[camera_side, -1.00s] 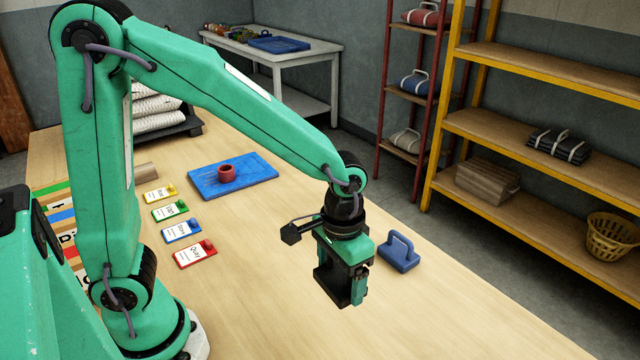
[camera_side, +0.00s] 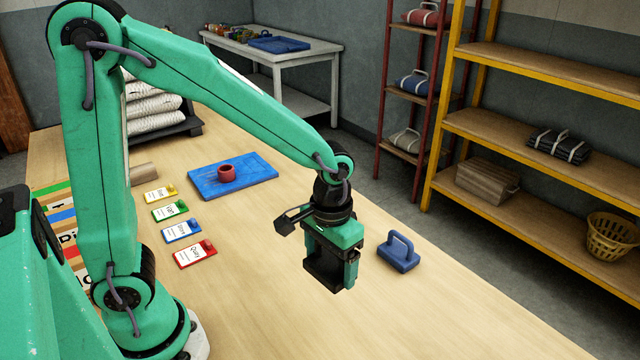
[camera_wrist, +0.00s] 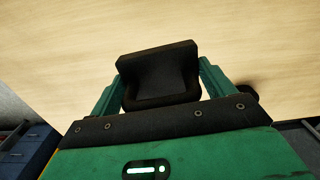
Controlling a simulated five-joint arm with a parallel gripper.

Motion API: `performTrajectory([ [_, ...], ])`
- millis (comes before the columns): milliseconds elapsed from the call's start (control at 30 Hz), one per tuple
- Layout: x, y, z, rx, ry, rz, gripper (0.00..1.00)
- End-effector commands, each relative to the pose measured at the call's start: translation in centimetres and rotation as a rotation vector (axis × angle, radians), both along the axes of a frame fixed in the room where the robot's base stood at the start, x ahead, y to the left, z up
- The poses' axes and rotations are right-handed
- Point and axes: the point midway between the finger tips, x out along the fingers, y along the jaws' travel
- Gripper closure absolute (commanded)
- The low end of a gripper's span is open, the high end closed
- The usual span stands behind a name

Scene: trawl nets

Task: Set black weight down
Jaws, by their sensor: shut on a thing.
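The black weight (camera_wrist: 158,72) is a dark block with a handle. In the wrist view it sits between the two green fingers of my gripper (camera_wrist: 160,92), which is shut on it. In the side view the black weight (camera_side: 322,273) hangs under my gripper (camera_side: 336,262), over the bare wooden table (camera_side: 290,315). It looks clear of the table top, but the exact gap is hard to judge. Part of the weight is hidden by the fingers.
A blue weight (camera_side: 398,252) with a handle stands on the table just right of my gripper. Several coloured tags (camera_side: 194,253) lie to the left. Bare table surrounds the gripper.

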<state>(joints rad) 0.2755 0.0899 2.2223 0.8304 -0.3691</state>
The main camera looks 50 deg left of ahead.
Motion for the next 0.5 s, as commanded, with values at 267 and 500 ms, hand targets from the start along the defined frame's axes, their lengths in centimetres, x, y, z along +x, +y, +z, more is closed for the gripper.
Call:
performTrajectory([
  [267,0.2,5.0,0.2,-0.001,-0.004,0.227,0.77],
  [500,-0.4,9.2,0.3,-0.001,-0.005,0.429,0.77],
])
